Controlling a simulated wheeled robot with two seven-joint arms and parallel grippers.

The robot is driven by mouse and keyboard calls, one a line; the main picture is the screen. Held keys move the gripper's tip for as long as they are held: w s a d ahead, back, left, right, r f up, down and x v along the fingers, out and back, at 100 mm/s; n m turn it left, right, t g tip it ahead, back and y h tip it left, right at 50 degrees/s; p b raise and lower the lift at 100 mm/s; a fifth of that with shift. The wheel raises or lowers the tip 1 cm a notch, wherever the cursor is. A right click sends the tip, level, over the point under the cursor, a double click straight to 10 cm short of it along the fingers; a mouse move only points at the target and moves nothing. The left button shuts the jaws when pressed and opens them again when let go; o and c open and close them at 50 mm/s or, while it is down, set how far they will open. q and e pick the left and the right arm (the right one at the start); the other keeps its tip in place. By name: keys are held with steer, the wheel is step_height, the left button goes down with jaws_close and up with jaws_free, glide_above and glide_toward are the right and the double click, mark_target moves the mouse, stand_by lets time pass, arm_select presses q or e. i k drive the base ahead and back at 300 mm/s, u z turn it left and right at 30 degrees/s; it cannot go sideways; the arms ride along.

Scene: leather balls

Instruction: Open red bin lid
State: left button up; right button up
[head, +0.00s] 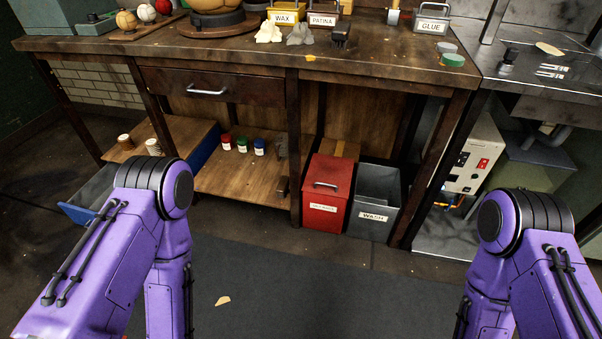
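The red bin (322,208) stands on the floor under the workbench, right of the bench's middle leg. Its red lid (330,175) is closed and has a metal handle (326,185) on top. A white label with writing too small to read for sure is on its front. My purple left and right arms come in from the lower left and lower right. Both bend down out of the picture, so neither gripper shows. Both arms are apart from the bin.
An open grey bin labelled WASH (372,226) stands close against the red bin's right side. The wooden workbench (250,60) overhangs both bins. A lower shelf (240,180) with small jars (242,145) is to their left. The dark floor mat (300,290) in front is clear except for a small scrap (223,300).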

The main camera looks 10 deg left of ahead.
mark_target(326, 174)
steer(key=z, duration=0.75)
steer(key=i, duration=1.05)
steer(key=u, duration=0.6)
